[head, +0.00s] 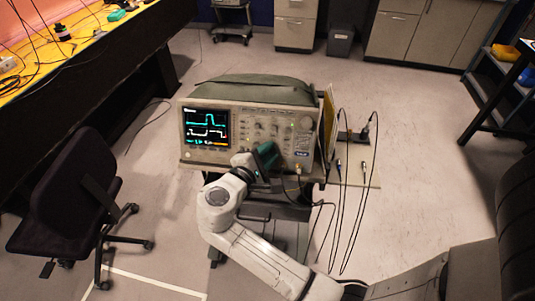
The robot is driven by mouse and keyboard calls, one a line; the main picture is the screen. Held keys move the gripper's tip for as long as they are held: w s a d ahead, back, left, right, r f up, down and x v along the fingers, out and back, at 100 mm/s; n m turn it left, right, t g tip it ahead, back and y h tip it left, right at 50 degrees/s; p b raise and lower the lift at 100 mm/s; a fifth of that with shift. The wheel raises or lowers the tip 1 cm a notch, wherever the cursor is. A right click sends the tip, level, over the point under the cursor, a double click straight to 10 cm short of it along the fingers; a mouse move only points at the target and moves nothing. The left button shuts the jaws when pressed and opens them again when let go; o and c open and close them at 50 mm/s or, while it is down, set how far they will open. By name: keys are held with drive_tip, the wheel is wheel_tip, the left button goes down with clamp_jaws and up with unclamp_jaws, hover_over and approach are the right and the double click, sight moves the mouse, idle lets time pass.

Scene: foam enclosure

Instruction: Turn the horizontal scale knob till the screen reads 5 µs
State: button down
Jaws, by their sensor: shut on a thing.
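The oscilloscope (240,113) stands on a cart in the middle of the head view, its front towards me. Its screen (206,126) on the left is lit with a cyan and a white trace; the readout is too small to read. Knobs and buttons fill the panel right of the screen. My gripper (275,148), dark green, is up against the lower middle of this panel. It is shut on a knob there, seemingly the horizontal scale knob. That knob and the fingertips are hidden behind the gripper body, so the knob's angle cannot be seen.
A green-grey cover (255,89) lies on top of the oscilloscope. Black cables (340,215) hang from the cart's right side. A black office chair (75,195) stands at the left, near a long yellow-topped bench (75,40). The floor on the right is open.

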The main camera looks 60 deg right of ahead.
drive_tip(key=shift+m, duration=0.5)
drive_tip(key=c, duration=1.2)
unclamp_jaws()
drive_tip(key=shift+c, duration=0.2)
drive_tip(key=b+v, duration=0.1)
drive_tip(key=v, duration=1)
drive_tip(key=shift+w, duration=0.15)
drive_tip(key=shift+d+r, duration=0.1)
